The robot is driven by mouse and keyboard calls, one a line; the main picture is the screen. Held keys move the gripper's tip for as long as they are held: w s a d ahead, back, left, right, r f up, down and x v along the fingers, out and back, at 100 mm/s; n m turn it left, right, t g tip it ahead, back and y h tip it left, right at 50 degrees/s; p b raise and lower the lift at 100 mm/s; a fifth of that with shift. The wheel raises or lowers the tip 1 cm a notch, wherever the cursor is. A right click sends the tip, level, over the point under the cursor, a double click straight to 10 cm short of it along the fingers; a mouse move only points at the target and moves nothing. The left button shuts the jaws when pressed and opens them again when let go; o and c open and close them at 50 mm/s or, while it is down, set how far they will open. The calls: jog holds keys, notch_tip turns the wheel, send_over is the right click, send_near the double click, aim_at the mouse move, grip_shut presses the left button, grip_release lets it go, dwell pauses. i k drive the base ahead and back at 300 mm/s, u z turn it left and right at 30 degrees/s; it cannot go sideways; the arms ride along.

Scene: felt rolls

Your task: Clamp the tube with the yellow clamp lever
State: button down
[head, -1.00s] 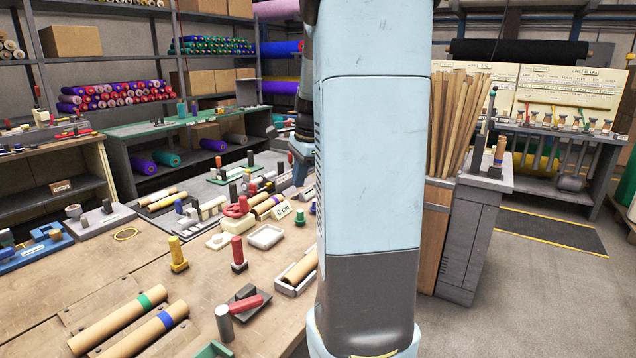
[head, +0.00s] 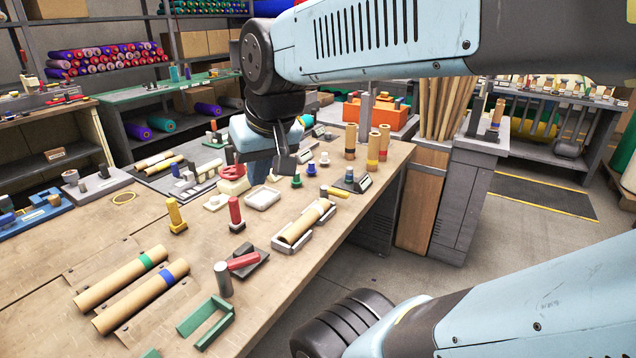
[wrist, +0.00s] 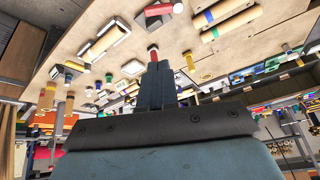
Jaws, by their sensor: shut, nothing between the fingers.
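A kraft-brown tube (head: 302,226) lies in a pale open cradle (head: 283,246) near the right edge of the bench. A yellow lever (head: 340,193) lies low beside a small grey post at the cradle's far end. A red lever (head: 243,261) lies on a dark base at the near end. The tube also shows in the wrist view (wrist: 104,42). My gripper (head: 257,179) hangs over the bench, left of and beyond the cradle, apart from the yellow lever. In the wrist view its fingers (wrist: 155,68) are together and empty; a red handle shows just beyond them.
An upright yellow handle (head: 174,213) and an upright red handle (head: 235,212) stand left of the cradle. Two banded tubes (head: 125,279) lie at the front left. A green frame (head: 206,321) sits at the near edge. Banded tubes (head: 373,150) stand at the far right.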

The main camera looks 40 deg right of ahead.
aim_at(325, 189)
jog(key=k, duration=0.6)
jog(key=z, duration=0.25)
jog(key=i, duration=0.45)
jog(key=z, duration=0.6)
jog(key=i, duration=0.6)
jog(key=u, duration=0.25)
